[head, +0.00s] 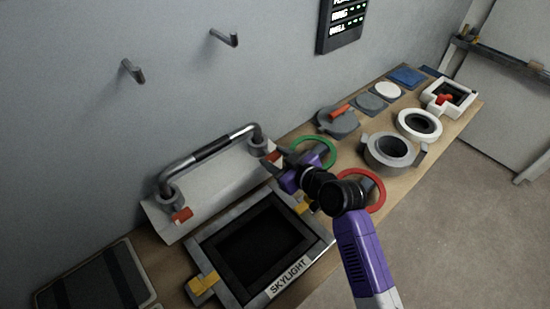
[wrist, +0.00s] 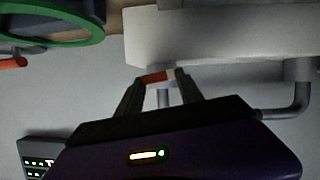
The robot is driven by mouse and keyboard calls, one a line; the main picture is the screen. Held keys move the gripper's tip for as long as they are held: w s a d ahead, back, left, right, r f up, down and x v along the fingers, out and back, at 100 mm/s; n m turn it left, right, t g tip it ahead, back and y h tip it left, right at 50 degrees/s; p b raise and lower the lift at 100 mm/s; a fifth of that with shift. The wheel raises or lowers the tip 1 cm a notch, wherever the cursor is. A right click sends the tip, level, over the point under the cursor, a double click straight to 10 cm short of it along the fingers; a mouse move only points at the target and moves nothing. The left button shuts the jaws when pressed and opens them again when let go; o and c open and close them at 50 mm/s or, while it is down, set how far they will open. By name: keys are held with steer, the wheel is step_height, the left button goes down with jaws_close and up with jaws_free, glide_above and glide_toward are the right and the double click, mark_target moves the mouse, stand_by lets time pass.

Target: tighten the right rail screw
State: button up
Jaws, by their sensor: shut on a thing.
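The grab rail (head: 212,149) is a grey tube with a dark middle, on a pale base plate (head: 215,190) by the wall. The right rail screw has an orange-red handle (head: 272,155) beside the rail's right foot; in the wrist view this handle (wrist: 154,77) lies between the fingertips. My gripper (head: 280,159) reaches in from the right and is shut on it. The gripper (wrist: 157,80) partly hides the screw's surroundings. The left rail screw (head: 181,214) has a similar orange-red handle at the left foot, clear of my gripper.
The skylight frame (head: 213,257) with yellow latches lies in front of the rail. A green ring (head: 331,146) and a red ring (head: 379,190) lie close to my arm. Several round fittings fill the bench's far end. Two pegs (head: 226,39) stick out of the wall.

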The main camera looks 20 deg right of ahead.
steer(key=o, duration=1.4)
steer(key=shift+s, duration=0.1)
steer(key=b+v, duration=0.1)
steer(key=v, duration=0.6)
steer(key=shift+s+d+r, duration=0.15)
steer(key=shift+s, duration=0.1)
